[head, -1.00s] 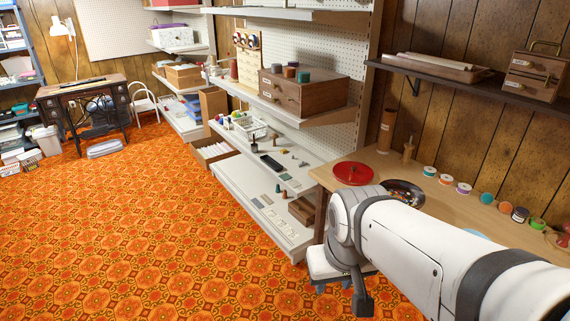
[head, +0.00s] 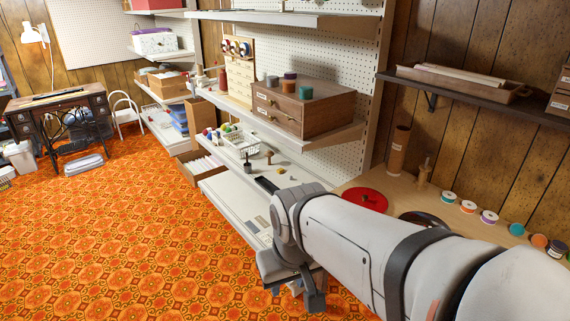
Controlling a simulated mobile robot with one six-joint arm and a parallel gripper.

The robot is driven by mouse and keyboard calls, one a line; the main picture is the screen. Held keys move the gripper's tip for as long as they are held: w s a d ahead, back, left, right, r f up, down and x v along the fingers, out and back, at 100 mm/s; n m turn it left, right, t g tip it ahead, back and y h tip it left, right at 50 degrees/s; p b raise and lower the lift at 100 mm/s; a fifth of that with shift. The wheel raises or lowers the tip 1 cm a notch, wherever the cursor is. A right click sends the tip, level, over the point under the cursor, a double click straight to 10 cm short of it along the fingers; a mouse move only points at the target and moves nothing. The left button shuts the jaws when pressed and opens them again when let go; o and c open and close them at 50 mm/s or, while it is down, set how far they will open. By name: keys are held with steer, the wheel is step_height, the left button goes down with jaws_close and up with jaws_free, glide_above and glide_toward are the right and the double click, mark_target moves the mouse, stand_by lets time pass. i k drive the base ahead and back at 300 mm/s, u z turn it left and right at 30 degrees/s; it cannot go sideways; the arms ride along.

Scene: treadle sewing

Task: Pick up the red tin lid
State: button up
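The red tin lid (head: 360,202) lies flat on the near left part of the wooden worktable (head: 436,192). It is round, with a small knob in its middle. My arm crosses in front of the table and hides part of its front. My gripper (head: 292,288) hangs at the arm's end, to the left of and lower in the picture than the lid, over the carpet beside the white shelving. It is apart from the lid.
A round dark dish (head: 424,219) stands right of the lid, partly behind my arm. Several thread spools (head: 467,206) line the table's back. A brown cylinder (head: 399,150) stands behind the lid. White shelving (head: 232,202) is left; the orange carpet (head: 130,240) is clear.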

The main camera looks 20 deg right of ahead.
mark_target(369, 198)
steer(key=z, duration=0.15)
steer(key=i, duration=1.4)
steer(key=z, duration=0.5)
steer(key=k, duration=0.85)
steer(key=z, duration=0.2)
steer(key=i, duration=0.9)
steer(key=u, duration=0.05)
